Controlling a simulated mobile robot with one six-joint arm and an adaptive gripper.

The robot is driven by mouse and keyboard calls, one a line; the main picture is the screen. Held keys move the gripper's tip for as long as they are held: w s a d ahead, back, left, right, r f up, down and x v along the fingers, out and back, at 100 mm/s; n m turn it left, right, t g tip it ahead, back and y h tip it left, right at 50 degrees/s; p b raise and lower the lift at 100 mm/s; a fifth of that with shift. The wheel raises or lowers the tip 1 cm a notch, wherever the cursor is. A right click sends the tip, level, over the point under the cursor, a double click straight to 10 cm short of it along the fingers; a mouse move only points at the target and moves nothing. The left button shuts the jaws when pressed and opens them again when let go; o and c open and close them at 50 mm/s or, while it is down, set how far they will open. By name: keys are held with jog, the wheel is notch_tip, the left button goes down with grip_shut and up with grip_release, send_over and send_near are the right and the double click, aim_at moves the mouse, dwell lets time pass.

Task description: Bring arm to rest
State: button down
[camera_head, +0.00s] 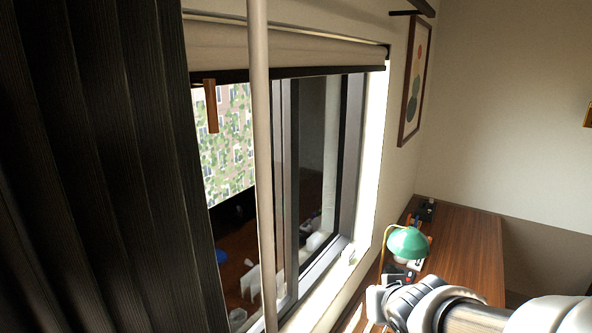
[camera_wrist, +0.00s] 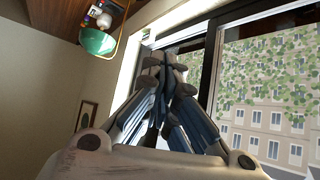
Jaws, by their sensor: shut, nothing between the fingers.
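My gripper shows in the wrist view (camera_wrist: 166,72) with its fingers together and nothing between them. Beyond the fingertips in that view is the dark window frame (camera_wrist: 190,42). In the head view my arm (camera_head: 470,315) reaches in from the lower right corner. Its wrist end is in front of the wooden desk (camera_head: 465,240), low in the picture. The fingertips are not clearly visible in the head view.
A green lamp (camera_head: 408,242) and small items stand on the desk near the window (camera_head: 310,150). A dark curtain (camera_head: 90,160) fills the left side. A pale vertical pole (camera_head: 262,150) crosses the window. A framed picture (camera_head: 414,80) hangs on the wall.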

jog(key=s+a+f+g+b, duration=0.1)
jog(key=s+f+b, duration=0.3)
jog(key=s, duration=0.8)
jog(key=s+a+f+g+b, duration=0.1)
jog(key=s+f+g+b, duration=0.2)
jog(key=s, duration=0.9)
jog(key=shift+s+a+f+g+y+b, duration=0.15)
jog(key=shift+f+g+y+b, duration=0.15)
jog(key=shift+f+g+b, duration=0.15)
jog(key=shift+r, duration=0.1)
